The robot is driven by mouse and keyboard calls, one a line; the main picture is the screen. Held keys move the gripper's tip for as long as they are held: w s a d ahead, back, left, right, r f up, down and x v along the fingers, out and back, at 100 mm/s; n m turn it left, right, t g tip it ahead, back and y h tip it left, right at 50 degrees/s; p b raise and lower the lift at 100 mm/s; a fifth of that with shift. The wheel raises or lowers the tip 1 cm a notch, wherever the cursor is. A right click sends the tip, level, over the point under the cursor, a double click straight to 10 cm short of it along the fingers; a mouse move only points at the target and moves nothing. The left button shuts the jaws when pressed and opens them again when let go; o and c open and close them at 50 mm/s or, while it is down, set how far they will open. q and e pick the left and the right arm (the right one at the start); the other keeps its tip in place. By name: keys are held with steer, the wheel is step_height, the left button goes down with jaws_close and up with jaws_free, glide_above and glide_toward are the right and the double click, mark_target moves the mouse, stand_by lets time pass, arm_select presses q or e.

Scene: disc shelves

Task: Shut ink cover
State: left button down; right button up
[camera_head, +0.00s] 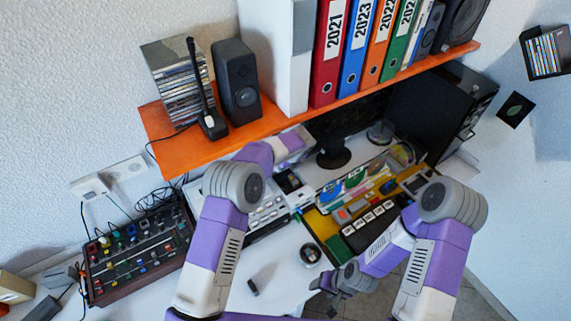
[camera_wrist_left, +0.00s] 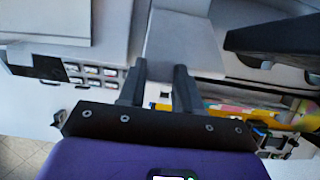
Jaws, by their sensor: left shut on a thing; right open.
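In the left wrist view, my left gripper (camera_wrist_left: 160,80) has its two dark fingers closed on a light grey panel (camera_wrist_left: 176,38), which looks like the ink cover. The panel extends away from the fingertips, and its contact edge is partly hidden between them. In the head view, my left forearm reaches over the white machine with buttons (camera_head: 268,212), below the orange shelf, and hides the left fingers and the cover. My right gripper (camera_head: 328,288) is open and empty, low over the front of the white desk, away from the machine.
An orange shelf (camera_head: 195,152) with binders and a speaker (camera_head: 236,80) hangs above the left hand. A mixer (camera_head: 138,250) stands at the left. A yellow tray area (camera_head: 322,226) with coloured items lies right of the machine. The desk front has free room around a small dark item (camera_head: 252,287).

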arm_select(q)
steer(key=shift+t+y, duration=0.3)
steer(key=shift+t, duration=0.1)
steer(key=s+d+f+b, duration=0.1)
steer(key=f+b, duration=0.1)
steer(key=s+d+f+b, duration=0.1)
steer(key=s+f+b, duration=0.1)
steer(key=f, duration=0.1)
steer(key=s+d+f+b, duration=0.1)
steer(key=f+b, duration=0.1)
steer(key=b, duration=0.1)
steer(key=shift+s+d+f, duration=0.15)
steer(key=shift+s+d, duration=0.05)
steer(key=shift+s, duration=0.15)
steer(key=shift+s+d+f+b, duration=0.1)
steer(key=shift+s+f+b, duration=0.1)
steer(key=shift+f, duration=0.2)
steer(key=shift+s+d+f+b, duration=0.1)
steer(key=shift+f+b, duration=0.05)
steer(key=shift+f, duration=0.25)
